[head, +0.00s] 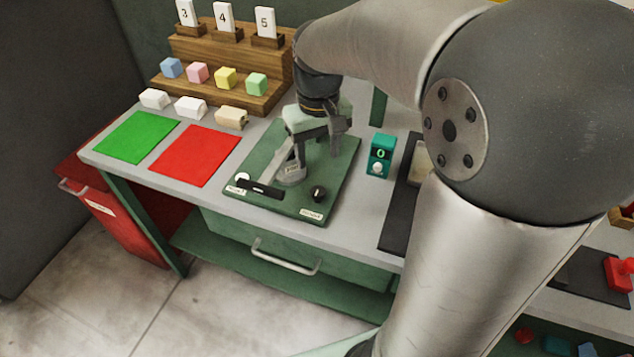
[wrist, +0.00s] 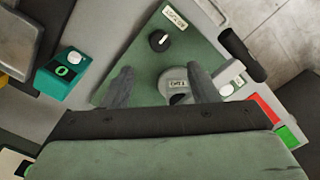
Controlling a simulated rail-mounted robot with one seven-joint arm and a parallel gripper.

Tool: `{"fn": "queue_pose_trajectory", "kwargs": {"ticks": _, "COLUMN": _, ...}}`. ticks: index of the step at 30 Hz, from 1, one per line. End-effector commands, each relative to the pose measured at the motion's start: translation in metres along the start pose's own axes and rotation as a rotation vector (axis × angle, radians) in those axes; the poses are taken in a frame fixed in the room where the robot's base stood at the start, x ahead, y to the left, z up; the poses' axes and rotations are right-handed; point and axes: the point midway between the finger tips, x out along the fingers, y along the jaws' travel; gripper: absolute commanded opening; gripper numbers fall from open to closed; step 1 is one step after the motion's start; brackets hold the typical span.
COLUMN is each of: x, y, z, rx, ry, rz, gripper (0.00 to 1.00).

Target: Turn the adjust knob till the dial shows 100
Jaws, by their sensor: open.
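The adjust knob (head: 318,193) is a small black round knob at the front right of the press's green base plate (head: 340,172), with a white label in front of it. In the wrist view the knob (wrist: 159,41) shows a white pointer mark and stands beyond my fingertips, apart from them. My gripper (head: 319,154) is open above the plate, behind the knob. In the wrist view my gripper (wrist: 160,72) has nothing clasped; a grey round press part with a label (wrist: 177,98) shows below and between its fingers. A small white round face (head: 243,178) sits at the plate's front left; its reading is too small to tell.
A teal box (head: 380,156) showing 0, with a white button, stands right of the plate. A black bar (head: 260,189) lies at the plate's front left. Red (head: 195,155) and green (head: 137,136) mats lie left, with several foam blocks behind.

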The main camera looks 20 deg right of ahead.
Motion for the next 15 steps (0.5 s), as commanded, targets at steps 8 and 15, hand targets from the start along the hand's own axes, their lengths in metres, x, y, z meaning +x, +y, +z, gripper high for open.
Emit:
{"fn": "queue_pose_trajectory", "kwargs": {"ticks": 8, "x": 0.062, "y": 0.0, "z": 0.001, "rx": 0.001, "ry": -0.005, "rz": 0.0, "gripper": 0.54}}
{"fn": "queue_pose_trajectory", "kwargs": {"ticks": 15, "x": 0.097, "y": 0.0, "z": 0.001, "rx": 0.002, "ry": -0.002, "rz": 0.0, "gripper": 0.54}}
